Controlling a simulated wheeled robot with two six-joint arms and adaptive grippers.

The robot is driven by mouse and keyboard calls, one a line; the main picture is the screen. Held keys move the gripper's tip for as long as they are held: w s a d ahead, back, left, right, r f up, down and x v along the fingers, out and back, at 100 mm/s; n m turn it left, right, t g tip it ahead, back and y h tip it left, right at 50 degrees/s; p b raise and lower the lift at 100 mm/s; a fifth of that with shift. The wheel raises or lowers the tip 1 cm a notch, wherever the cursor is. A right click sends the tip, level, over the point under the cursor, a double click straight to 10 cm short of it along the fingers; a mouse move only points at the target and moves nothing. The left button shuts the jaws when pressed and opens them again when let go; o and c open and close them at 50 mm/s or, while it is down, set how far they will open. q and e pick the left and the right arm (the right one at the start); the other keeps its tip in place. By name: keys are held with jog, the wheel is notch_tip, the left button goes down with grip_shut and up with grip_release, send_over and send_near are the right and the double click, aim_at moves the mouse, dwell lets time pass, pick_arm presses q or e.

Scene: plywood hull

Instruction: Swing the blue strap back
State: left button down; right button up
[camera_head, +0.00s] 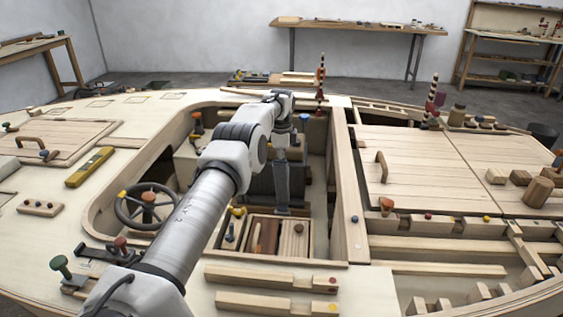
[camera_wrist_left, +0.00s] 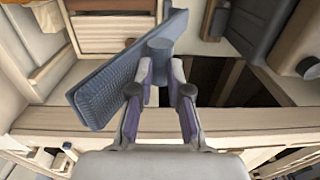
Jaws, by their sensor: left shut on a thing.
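The blue strap (camera_wrist_left: 107,92) is a flat, textured blue-grey band that runs diagonally across the left wrist view. A short rounded blue piece (camera_wrist_left: 160,47) sits at its right edge. My left gripper (camera_wrist_left: 161,72) has its two fingers closed on this rounded piece, with the band just left of the fingertips. In the head view the strap (camera_head: 282,186) hangs almost upright inside the open cockpit well, below my left wrist. My left gripper (camera_head: 281,145) shows only as a small part there, pointing down. My right gripper is in neither view.
The well's wooden rim (camera_head: 347,190) stands close on the right. A steering wheel (camera_head: 147,205) is on the left. A wooden box with lids (camera_head: 265,238) lies at the well's front, below the strap. A striped post (camera_head: 320,78) stands behind the arm.

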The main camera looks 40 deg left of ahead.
pick_arm(q)
jog(key=shift+s+f, duration=0.1)
jog(key=shift+f, duration=0.8)
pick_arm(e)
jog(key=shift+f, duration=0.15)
pick_arm(q)
jog(key=c, duration=1.1)
grip_release()
jog(key=shift+f, duration=0.1)
jog(key=o, duration=0.5)
jog(key=shift+w+a+f, duration=0.3)
jog(key=shift+w+f, duration=0.3)
jog(key=shift+f, duration=0.05)
jog(key=shift+r, duration=0.55)
jog(key=shift+c, duration=0.5)
notch_tip(320, 180, up, 12)
jog(key=shift+f, duration=0.25)
jog(key=shift+c, duration=0.9)
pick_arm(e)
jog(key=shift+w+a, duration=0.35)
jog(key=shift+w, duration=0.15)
pick_arm(q)
jog(key=shift+s, duration=0.1)
